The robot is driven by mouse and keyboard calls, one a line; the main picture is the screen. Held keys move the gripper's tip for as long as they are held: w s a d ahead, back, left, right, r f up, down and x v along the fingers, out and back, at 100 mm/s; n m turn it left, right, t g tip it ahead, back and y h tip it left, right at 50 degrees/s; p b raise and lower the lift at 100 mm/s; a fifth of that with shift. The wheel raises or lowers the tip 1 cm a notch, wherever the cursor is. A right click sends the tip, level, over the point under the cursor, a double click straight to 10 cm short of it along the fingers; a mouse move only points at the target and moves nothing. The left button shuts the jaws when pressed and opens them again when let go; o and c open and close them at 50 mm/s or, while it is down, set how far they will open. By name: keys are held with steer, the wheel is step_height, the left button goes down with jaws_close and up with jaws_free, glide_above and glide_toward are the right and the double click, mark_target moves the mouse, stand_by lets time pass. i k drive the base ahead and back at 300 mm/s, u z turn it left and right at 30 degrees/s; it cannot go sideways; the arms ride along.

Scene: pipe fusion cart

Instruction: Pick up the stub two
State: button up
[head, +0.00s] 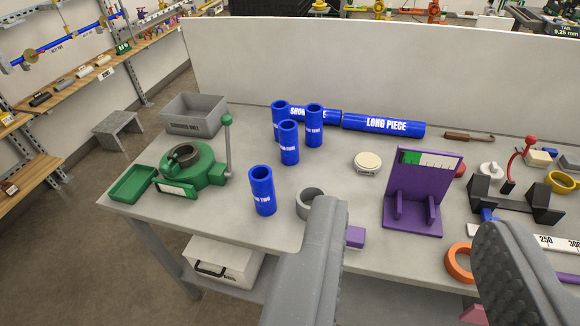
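Several short blue tubes stand upright on the grey bench. The front one, apart from the rest, carries partly readable white lettering that looks like "TWO"; I take it as stub two (262,191). My gripper (410,218) is open and empty, its two grey fingers wide apart at the lower right. Stub two stands to the left of my left finger, apart from it. Behind it are another upright stub (289,143), one to its right (314,126), and one at the back left (280,112), partly hidden.
A grey ring (311,203) stands right of stub two, close to my left finger. A green machine with an upright lever (208,165) is on its left. Blue pipes, including the long piece (384,125), lie behind. A purple stand (420,190) is at right.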

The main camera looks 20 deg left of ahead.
mark_target(260, 176)
steer(key=u, duration=0.35)
steer(key=i, duration=1.1)
steer(key=u, duration=0.7)
